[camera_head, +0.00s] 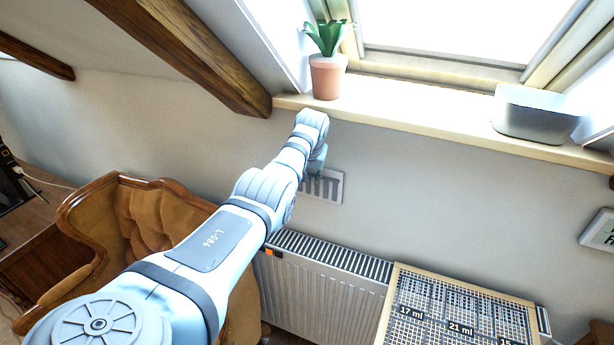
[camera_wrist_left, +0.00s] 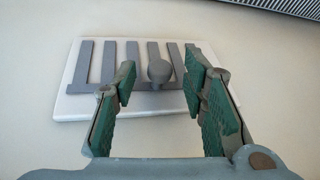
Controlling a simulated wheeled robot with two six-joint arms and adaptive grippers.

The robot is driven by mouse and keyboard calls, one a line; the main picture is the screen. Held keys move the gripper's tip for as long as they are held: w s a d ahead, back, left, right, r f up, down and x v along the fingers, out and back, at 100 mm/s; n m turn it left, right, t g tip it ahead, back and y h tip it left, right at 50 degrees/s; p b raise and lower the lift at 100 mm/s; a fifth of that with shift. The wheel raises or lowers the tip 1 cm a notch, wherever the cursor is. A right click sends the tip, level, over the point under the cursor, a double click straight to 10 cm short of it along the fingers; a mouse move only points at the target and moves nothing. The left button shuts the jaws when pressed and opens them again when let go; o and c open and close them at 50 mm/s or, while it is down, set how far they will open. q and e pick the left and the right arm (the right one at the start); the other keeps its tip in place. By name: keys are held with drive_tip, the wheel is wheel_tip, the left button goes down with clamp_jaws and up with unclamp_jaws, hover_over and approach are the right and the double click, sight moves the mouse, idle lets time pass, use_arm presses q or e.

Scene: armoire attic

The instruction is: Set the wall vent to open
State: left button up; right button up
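The wall vent (camera_head: 334,186) is a white plate with grey slats, set on the wall below the window sill. In the left wrist view the vent (camera_wrist_left: 72,106) fills the upper middle, with a round grey knob (camera_wrist_left: 159,70) standing out from its slats. My left gripper (camera_wrist_left: 162,82) is open in front of the vent, its green-padded fingers on either side of the knob, with gaps to it. In the head view my left arm hides part of the vent, and the fingers are hidden. My right gripper is in neither view.
A radiator (camera_head: 318,290) stands below the vent, with a framed grid panel (camera_head: 393,299) at its right. A potted plant (camera_head: 327,78) and a grey bin (camera_head: 535,113) stand on the sill (camera_head: 420,127). A brown armchair (camera_head: 150,215) is at left.

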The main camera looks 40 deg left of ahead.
use_arm(q)
drive_tip(key=shift+s, duration=0.1)
clamp_jaws()
drive_tip(key=shift+s+a+r, duration=0.1)
drive_tip(key=shift+s+a, duration=0.1)
drive_tip(key=shift+a, duration=0.55)
drive_tip(key=shift+c, duration=0.6)
unclamp_jaws()
drive_tip(key=shift+o, duration=0.7)
drive_tip(key=shift+s+a, duration=0.1)
drive_tip(key=shift+a, duration=0.15)
